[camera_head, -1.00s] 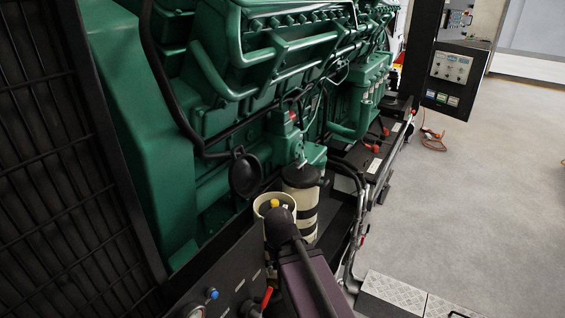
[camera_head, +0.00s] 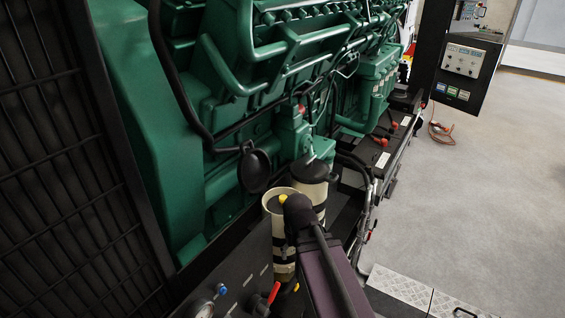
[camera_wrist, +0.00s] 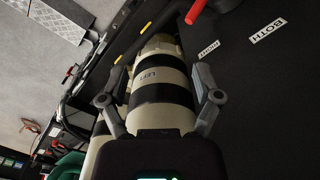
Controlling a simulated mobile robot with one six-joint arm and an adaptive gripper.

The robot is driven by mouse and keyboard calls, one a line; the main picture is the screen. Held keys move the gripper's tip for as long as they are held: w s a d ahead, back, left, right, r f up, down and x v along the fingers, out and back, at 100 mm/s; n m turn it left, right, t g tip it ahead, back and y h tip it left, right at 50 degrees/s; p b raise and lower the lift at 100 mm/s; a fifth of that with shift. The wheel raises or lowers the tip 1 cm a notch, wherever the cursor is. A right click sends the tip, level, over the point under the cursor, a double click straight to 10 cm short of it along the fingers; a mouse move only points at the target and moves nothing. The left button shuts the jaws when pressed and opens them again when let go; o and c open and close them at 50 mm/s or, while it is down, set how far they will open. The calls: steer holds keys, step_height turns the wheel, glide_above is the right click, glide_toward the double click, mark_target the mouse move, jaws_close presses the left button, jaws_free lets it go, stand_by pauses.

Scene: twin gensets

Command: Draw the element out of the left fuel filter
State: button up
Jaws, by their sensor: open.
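The left fuel filter is a cream canister (camera_head: 275,225) with black bands, in front of the green engine. Its top looks open, and a round black lid (camera_head: 255,172) hangs beside it. A small yellow piece shows at its rim; I cannot tell what it belongs to. The element is not clearly visible. In the wrist view the canister (camera_wrist: 155,118) bears a "LEFT" label. My gripper (camera_wrist: 161,75) is open, its fingers on either side of the canister's outside; contact is unclear. In the head view my dark wrist and purple arm hide the gripper.
A second banded canister (camera_head: 318,188) with a black cap stands close behind to the right. A red lever (camera_head: 274,293) and a blue knob (camera_head: 222,290) sit on the dark panel below. Black grille (camera_head: 60,150) is at left.

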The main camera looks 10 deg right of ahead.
mark_target(284, 197)
steer(key=w+r+n+p, duration=0.3)
steer(key=w+r+p, duration=1.5)
steer(key=r+p, duration=0.1)
steer(key=shift+d+r+n, duration=0.15)
steer(key=shift+r+n, duration=0.2)
steer(key=shift+n, duration=0.05)
steer(key=shift+w+f, duration=0.1)
steer(key=shift+f, duration=0.05)
step_height(284, 197, down, 14)
steer(key=b, duration=1.4)
steer(key=shift+r, duration=0.25)
jaws_close()
